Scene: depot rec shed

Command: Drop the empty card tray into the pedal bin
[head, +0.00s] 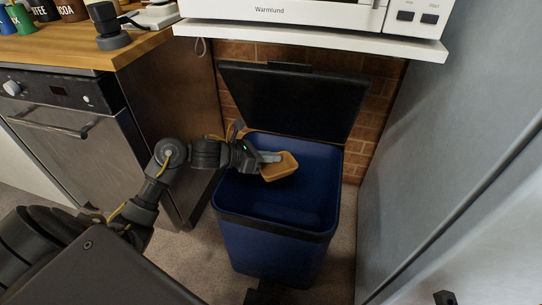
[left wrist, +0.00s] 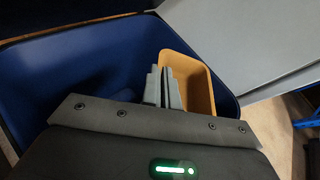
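The empty card tray (head: 281,170) is a small tan open tray, tilted, above the opening of the pedal bin. My left gripper (head: 270,157) reaches in from the left and is shut on the tray's near wall. In the left wrist view the two grey fingers (left wrist: 165,88) are close together at the edge of the tray (left wrist: 198,88). The pedal bin (head: 268,250) is blue with a dark rim, and its black lid (head: 295,100) stands open against the wall. The bin also fills the left of the wrist view (left wrist: 60,75).
A tall grey panel (head: 410,150) stands close to the bin's right. A counter (head: 90,48) with mugs and an oven are on the left.

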